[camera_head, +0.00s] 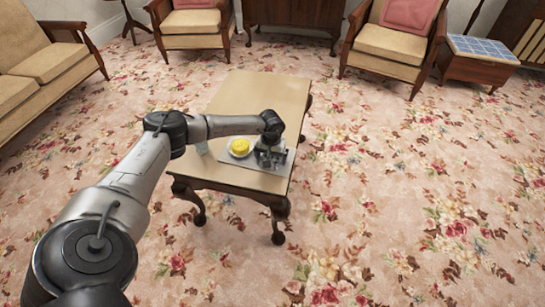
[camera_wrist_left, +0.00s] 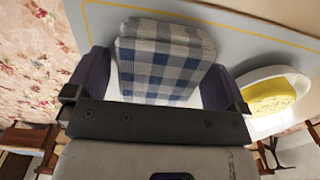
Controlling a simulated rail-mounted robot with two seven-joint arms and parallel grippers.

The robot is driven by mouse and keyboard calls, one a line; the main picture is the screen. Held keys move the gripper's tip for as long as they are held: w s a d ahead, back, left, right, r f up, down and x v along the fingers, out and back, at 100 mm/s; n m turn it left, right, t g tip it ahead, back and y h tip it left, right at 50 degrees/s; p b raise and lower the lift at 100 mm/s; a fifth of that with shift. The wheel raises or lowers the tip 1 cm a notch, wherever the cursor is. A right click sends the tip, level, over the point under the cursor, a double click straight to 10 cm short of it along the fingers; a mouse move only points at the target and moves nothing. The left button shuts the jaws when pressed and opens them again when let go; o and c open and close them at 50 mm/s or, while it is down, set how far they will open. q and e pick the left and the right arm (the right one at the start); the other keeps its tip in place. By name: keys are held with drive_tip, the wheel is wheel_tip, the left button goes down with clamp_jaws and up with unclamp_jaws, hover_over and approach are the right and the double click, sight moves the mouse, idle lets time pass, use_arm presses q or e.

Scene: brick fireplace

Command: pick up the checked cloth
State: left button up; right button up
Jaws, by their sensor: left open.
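The checked cloth (camera_wrist_left: 165,55), blue, white and grey, lies folded on a pale tray (camera_wrist_left: 240,45) with a thin yellow line near its edge. My left gripper (camera_wrist_left: 155,88) is open, with its two dark fingers on either side of the cloth in the left wrist view. I cannot tell whether the fingers touch it. In the head view my left gripper (camera_head: 270,157) is over the tray (camera_head: 236,160) at the near end of the wooden table (camera_head: 265,92). There the gripper hides most or all of the cloth. My right gripper is not in view.
A yellow item (camera_head: 240,146) sits in a white dish beside the gripper; the dish (camera_wrist_left: 259,76) shows in the left wrist view. The table's far half is bare. Armchairs and a sofa (camera_head: 42,62) stand around.

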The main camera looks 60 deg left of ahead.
use_arm(q)
drive_tip(key=shift+r, duration=0.1)
drive_tip(key=c, duration=1)
drive_tip(key=shift+o, duration=0.2)
drive_tip(key=shift+r, duration=0.15)
drive_tip(key=shift+r+p, duration=0.3)
drive_tip(key=r+p, duration=0.1)
drive_tip(key=r, duration=0.1)
drive_tip(key=d+r+p, duration=0.1)
drive_tip(key=r+p, duration=0.1)
drive_tip(key=shift+r, duration=0.15)
drive_tip(key=shift+d+r+p, duration=0.95)
drive_tip(key=shift+d, duration=0.8)
drive_tip(key=shift+d+r+p, duration=0.95)
drive_tip(key=shift+d+r, duration=0.05)
drive_tip(key=shift+d, duration=0.8)
drive_tip(key=shift+d+r+p, duration=0.95)
drive_tip(key=shift+d, duration=0.8)
